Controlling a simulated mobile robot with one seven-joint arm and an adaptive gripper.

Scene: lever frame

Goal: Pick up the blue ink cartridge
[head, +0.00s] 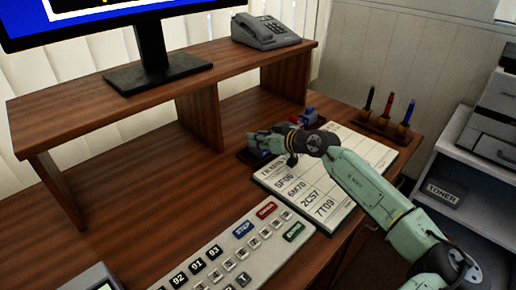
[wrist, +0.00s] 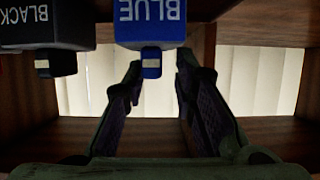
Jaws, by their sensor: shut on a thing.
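The blue ink cartridge (wrist: 151,22) shows at the top of the wrist view, with the word BLUE upside down on its face. Its narrow tab hangs between the tips of my gripper (wrist: 158,68). My gripper is shut on this cartridge, with the fingers either side of the tab. In the head view my gripper (head: 262,142) is low over the desk, by a dark tray, and my wrist hides most of the cartridges. A black cartridge (wrist: 48,24) stands to the left in the wrist view, apart from the fingers.
A wooden shelf (head: 110,96) with a monitor and a telephone (head: 265,32) stands behind my gripper. A printed code sheet (head: 315,195) lies beneath my arm. A pen holder (head: 384,126) is to the right. A button panel (head: 235,250) is in front.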

